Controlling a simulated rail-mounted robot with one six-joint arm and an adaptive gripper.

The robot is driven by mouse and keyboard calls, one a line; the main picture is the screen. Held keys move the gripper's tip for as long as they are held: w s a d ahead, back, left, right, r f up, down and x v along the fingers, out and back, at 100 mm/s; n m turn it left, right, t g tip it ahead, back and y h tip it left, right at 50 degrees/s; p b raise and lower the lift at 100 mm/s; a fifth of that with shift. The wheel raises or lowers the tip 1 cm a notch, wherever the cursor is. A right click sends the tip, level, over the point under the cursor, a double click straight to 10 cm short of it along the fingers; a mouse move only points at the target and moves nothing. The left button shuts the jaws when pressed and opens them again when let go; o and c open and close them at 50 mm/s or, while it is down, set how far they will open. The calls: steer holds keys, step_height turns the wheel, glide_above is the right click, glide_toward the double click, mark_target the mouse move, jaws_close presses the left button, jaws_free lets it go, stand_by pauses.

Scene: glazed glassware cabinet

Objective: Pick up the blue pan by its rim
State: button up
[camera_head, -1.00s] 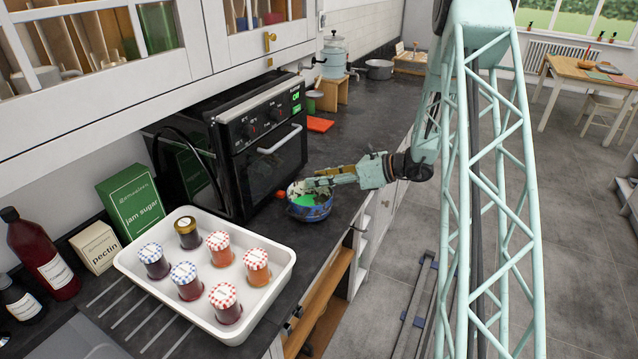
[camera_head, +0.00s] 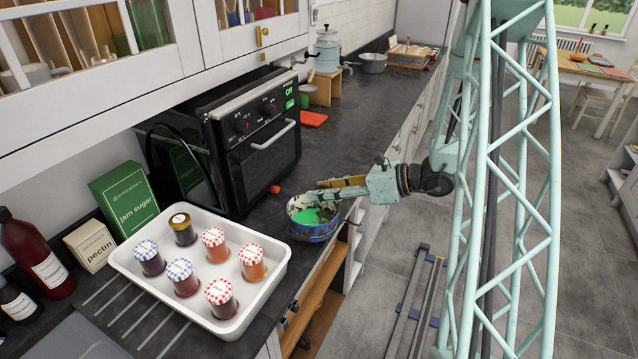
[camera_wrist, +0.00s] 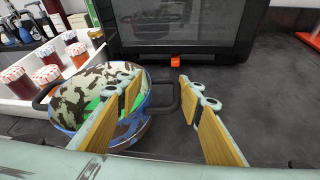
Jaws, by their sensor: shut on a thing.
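The blue pan (camera_head: 314,235) is at the counter's front edge, in front of the black oven. Its inside is mottled cream and brown with a green patch, and in the wrist view the pan (camera_wrist: 72,98) fills the left middle with a dark loop handle on its right. My gripper (camera_head: 326,188) is at the pan's upper right side. In the wrist view my gripper (camera_wrist: 160,84) has one finger over the pan's inside and the other outside it, by the handle. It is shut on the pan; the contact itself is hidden. I cannot tell whether the pan touches the counter.
A white tray (camera_head: 128,263) of several jam jars stands left of the pan. The black oven (camera_head: 262,150) is close behind. A small orange-red piece (camera_head: 274,189) lies between oven and pan.

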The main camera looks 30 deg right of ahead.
mark_target(325, 211)
steer(key=shift+s+a+r, duration=0.1)
steer(key=shift+s+a, duration=0.15)
steer(key=shift+s, duration=0.5)
steer(key=shift+s+a+r, duration=0.1)
steer(key=shift+s+a, duration=0.1)
steer(key=shift+s, duration=0.5)
